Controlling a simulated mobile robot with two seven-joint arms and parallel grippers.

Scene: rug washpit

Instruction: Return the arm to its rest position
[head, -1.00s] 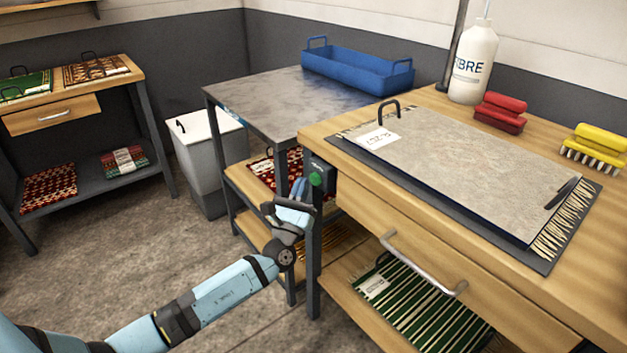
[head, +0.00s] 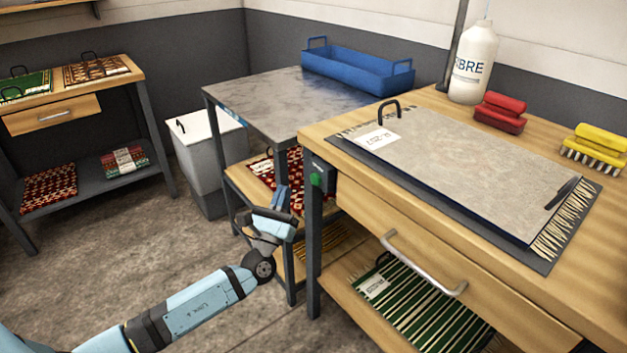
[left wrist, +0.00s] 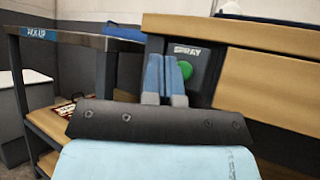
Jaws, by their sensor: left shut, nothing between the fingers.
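My left arm comes in from the lower left of the head view. Its gripper (head: 281,198) is shut and empty, in the air in front of the metal side table's legs. In the left wrist view the two blue fingers (left wrist: 164,75) are together. Behind them is a dark switch box marked SPRAY with a green button (left wrist: 186,69). In the head view the green button (head: 315,180) is on the wooden bench's near-left leg, and the gripper is apart from it, to the lower left. My right gripper is not in view.
The wooden bench (head: 480,262) with a drawer handle stands on the right, bearing a grey slab on a mat. The metal-topped table (head: 285,103) carries a blue tray (head: 357,72). A white-lidded bin (head: 205,128) stands left. The floor (head: 120,255) between is open.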

